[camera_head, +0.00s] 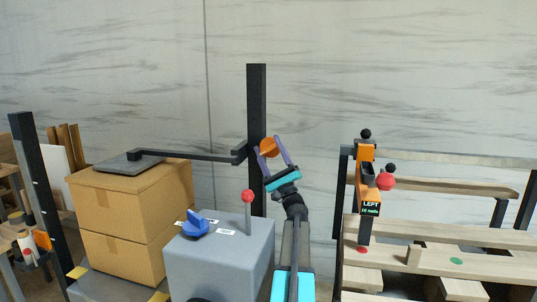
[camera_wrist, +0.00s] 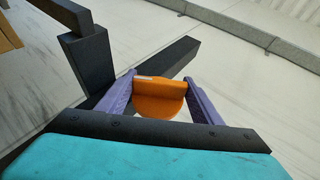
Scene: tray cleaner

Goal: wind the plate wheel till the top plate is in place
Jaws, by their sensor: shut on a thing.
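The orange plate wheel (camera_head: 269,147) is on the dark upright post (camera_head: 256,100), on the side facing my arm. My gripper (camera_head: 270,145) is shut on the wheel, with one purple finger on each side of it. The wrist view shows the wheel (camera_wrist: 160,98) between the two fingers (camera_wrist: 160,82), with a pale mark on its rim. The dark flat top plate (camera_head: 130,164) hangs from a horizontal arm (camera_head: 195,156) that runs left from the post. It is level, at the top of the upper cardboard box (camera_head: 135,190); I cannot tell whether they touch.
A wooden rack with an orange nailing tool (camera_head: 366,180) is at right. A second dark post (camera_head: 35,180) stands far left.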

